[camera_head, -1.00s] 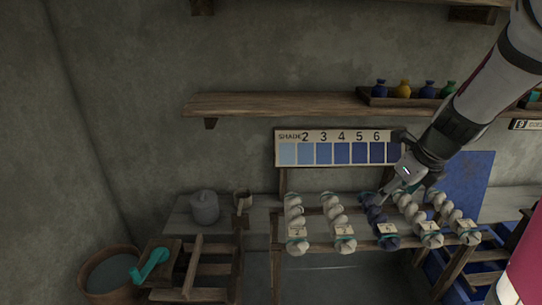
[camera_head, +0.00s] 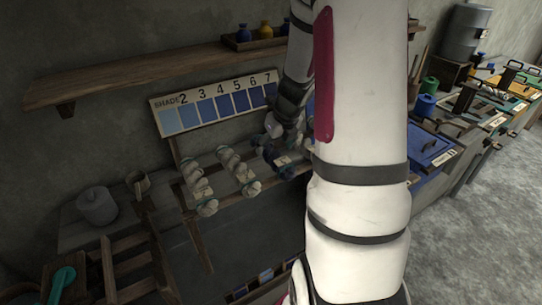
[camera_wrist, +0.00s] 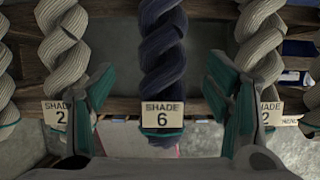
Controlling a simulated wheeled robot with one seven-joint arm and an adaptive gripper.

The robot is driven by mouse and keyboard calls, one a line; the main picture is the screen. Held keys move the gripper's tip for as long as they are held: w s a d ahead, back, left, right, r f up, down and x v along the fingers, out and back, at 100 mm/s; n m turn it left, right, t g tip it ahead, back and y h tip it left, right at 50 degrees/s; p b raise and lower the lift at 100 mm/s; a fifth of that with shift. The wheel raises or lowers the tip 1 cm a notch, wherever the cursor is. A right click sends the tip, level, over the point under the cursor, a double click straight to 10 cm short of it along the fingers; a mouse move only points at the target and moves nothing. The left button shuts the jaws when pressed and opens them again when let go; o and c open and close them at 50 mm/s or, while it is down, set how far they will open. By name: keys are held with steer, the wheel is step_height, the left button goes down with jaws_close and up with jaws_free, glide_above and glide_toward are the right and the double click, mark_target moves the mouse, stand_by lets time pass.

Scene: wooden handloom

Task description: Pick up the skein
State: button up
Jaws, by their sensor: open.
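Several twisted skeins hang in a row on a wooden rack. A dark blue skein (camera_wrist: 163,55) with a tag reading SHADE 6 is in the middle of the wrist view, and it also shows in the head view (camera_head: 272,160). Pale skeins hang on both sides of it, one at left (camera_wrist: 62,45) and one at right (camera_wrist: 262,45), each with a tag showing a 2. My gripper (camera_wrist: 163,105) is open, with one teal-edged finger on each side of the dark skein and a gap to it on both sides. In the head view my arm hides the rack's right part.
A shade board (camera_head: 215,103) with numbered blue squares stands behind the rack. A wall shelf (camera_head: 150,68) runs above it. A grey lidded pot (camera_head: 96,205) is at left. Worktables with trays (camera_head: 480,115) extend to the right.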

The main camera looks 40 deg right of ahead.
mark_target(273, 152)
steer(key=shift+s+p+x, duration=0.1)
steer(key=shift+p+x, duration=0.1)
steer(key=shift+x, duration=1)
steer(key=shift+s+p+x, duration=0.15)
steer(key=shift+x, duration=1.05)
steer(key=shift+f, duration=0.1)
steer(key=c, duration=1.4)
steer(key=shift+o, duration=0.2)
